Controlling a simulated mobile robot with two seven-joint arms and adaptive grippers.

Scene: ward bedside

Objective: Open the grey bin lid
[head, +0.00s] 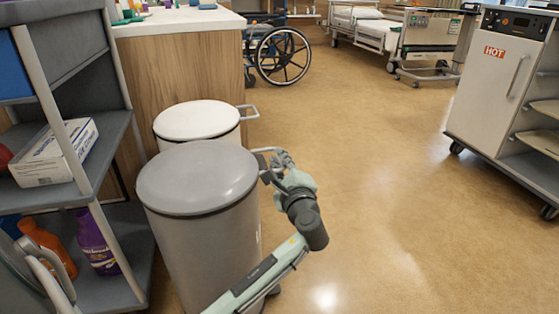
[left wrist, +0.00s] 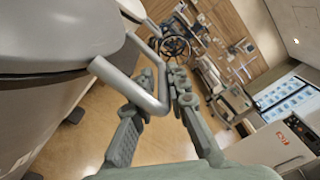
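The grey bin (head: 205,255) stands in the lower left of the head view, with its round grey lid (head: 197,177) lying flat and closed on top. A metal loop handle (head: 262,151) sticks out from the lid's right side. My left gripper (head: 274,163) is at this handle. In the left wrist view the handle bar (left wrist: 148,92) passes between the fingers of my left gripper (left wrist: 168,82), which are closed in on it. The lid's underside rim and bin wall fill the left of that view. My right gripper does not show.
A white-lidded bin (head: 196,119) stands just behind the grey one. A shelf unit (head: 88,165) with a box and bottles is close on the left. A counter, wheelchair (head: 283,55) and bed are behind. A HOT cart (head: 500,80) stands right; the floor between is clear.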

